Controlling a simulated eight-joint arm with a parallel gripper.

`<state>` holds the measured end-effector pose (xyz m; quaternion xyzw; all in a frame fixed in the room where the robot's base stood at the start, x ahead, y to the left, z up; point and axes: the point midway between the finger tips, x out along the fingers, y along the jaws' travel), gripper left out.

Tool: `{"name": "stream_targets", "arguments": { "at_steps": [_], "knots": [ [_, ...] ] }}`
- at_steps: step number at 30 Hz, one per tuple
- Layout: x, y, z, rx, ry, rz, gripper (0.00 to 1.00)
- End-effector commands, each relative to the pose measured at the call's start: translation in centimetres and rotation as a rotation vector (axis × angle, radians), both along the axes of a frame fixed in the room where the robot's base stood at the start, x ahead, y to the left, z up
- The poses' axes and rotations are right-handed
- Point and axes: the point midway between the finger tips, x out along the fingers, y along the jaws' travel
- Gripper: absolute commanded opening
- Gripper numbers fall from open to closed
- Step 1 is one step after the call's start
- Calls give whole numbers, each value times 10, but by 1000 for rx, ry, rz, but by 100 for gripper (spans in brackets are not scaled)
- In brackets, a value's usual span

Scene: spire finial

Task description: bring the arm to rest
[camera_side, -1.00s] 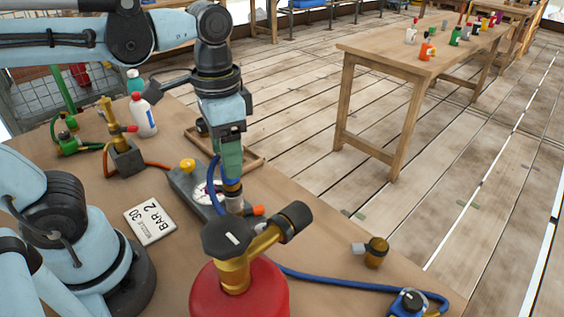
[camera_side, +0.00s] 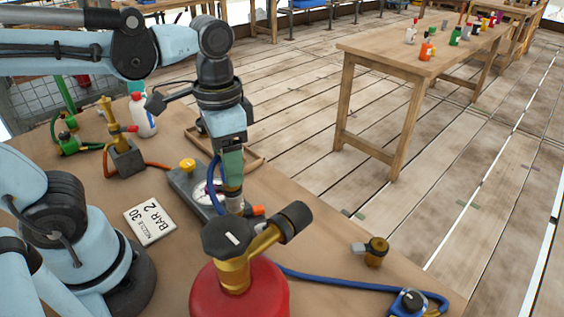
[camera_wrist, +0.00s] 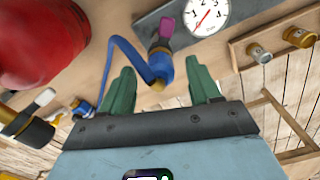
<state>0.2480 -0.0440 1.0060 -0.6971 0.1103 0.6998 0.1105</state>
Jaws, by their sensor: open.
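My gripper (camera_side: 233,180) hangs over the bench, pointing down, just behind the brass valve (camera_side: 234,270) of the red cylinder (camera_side: 215,292). In the wrist view its two green fingers (camera_wrist: 160,88) stand apart, so it is open. The blue hose (camera_wrist: 125,50) ends between or beyond them in a blue and yellow coupling (camera_wrist: 161,66) with a purple tip. I cannot tell whether the fingers touch it. In the side view the fingers hide most of that coupling. A grey fitting (camera_side: 234,203) shows just below them.
The gauge block (camera_side: 186,181) with a dial stands close by. A "BAR 2" card (camera_side: 150,221), a white bottle (camera_side: 143,118) and a small brass fitting (camera_side: 376,252) are on the bench.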

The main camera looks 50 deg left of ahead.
Motion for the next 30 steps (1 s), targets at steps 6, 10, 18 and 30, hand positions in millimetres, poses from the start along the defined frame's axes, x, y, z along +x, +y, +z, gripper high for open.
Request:
{"name": "stream_targets", "arguments": {
  "at_steps": [6,10,18,30],
  "knots": [
    [0,0,28,0,0,0,62],
    [0,0,46,0,0,0,62],
    [0,0,82,0,0,0,62],
    [0,0,81,0,0,0,62]
  ]
}}
